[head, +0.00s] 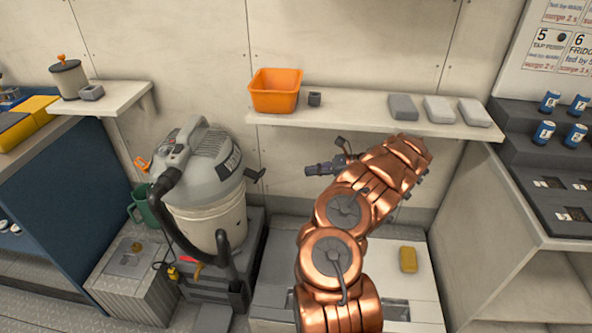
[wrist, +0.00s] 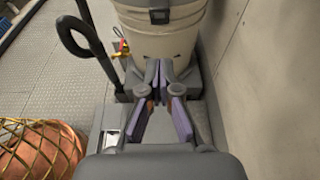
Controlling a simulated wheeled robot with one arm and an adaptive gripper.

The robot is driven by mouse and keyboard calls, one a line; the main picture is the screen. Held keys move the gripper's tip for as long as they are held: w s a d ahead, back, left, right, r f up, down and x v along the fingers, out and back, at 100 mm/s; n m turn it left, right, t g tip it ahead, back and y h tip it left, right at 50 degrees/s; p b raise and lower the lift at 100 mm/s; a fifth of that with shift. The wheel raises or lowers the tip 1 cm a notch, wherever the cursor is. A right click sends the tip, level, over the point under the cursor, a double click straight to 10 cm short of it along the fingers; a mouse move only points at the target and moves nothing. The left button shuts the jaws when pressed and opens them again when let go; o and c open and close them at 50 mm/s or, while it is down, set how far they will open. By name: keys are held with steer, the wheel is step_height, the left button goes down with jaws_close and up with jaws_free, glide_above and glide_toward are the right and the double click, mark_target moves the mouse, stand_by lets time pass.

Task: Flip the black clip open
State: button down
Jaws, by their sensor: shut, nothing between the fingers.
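The grey shop vacuum (head: 205,165) has a beige drum and stands on a grey box. The black clip (head: 255,174) juts out from the right side of its lid rim in the head view. An orange clip (head: 142,164) sits on the rim's left side. My gripper (head: 308,170) is right of the black clip, apart from it, pointing at the vacuum. In the wrist view my gripper's fingertips (wrist: 158,70) are together and empty. The drum (wrist: 165,35) is ahead of them, with a dark rectangular fitting (wrist: 160,16); I cannot tell whether this is part of the clip.
The black hose (head: 165,225) hangs at the vacuum's front left. A shelf (head: 355,108) above holds an orange bin (head: 275,90) and small grey blocks. The wall is close behind. A yellow block (head: 408,259) lies on the white surface at right.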

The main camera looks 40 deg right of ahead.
steer(key=shift+s+d, duration=1.1)
steer(key=shift+s, duration=0.15)
steer(key=shift+f, duration=0.1)
